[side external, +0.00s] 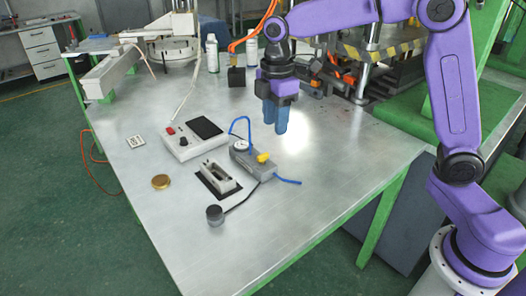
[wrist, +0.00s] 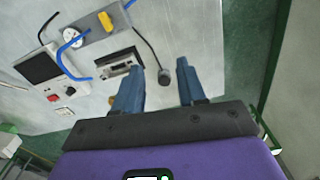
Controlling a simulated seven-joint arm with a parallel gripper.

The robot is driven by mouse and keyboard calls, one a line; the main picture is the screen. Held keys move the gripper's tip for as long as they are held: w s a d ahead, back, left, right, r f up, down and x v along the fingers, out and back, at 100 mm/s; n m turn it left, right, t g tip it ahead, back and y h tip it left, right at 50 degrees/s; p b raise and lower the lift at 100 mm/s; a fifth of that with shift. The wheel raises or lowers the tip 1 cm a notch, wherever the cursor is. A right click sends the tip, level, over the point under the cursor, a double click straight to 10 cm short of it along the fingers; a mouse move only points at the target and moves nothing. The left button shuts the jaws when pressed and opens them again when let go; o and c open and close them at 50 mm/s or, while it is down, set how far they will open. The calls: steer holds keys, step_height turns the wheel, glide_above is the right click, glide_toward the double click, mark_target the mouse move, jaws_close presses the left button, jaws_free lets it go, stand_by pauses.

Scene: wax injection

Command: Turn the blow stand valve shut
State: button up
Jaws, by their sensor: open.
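The blow stand (side external: 252,160) is a small grey block on the metal table, with a round white gauge, a blue hose and a yellow valve handle (side external: 262,157). In the wrist view the blow stand (wrist: 92,32) is at the upper left, with its yellow valve handle (wrist: 106,21) on top. My gripper (side external: 275,127) has blue fingers pointing down. In the side view it appears beyond the blow stand, apart from the valve. In the wrist view the fingers of my gripper (wrist: 157,75) are spread with nothing between them.
A grey fixture (side external: 218,180) on a black pad, a dark knob-like cylinder (side external: 214,215) on a cable, a control box (side external: 193,137) and a gold disc (side external: 161,181) lie nearby. White bottles (side external: 212,53) stand at the back. The table's right front is clear.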

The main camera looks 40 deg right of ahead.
steer(key=n, duration=0.2)
glide_above(263, 155)
steer(key=f, duration=0.1)
step_height(263, 155, down, 18)
steer(key=shift+w+r, duration=0.1)
steer(key=shift+r, duration=0.15)
jaws_close()
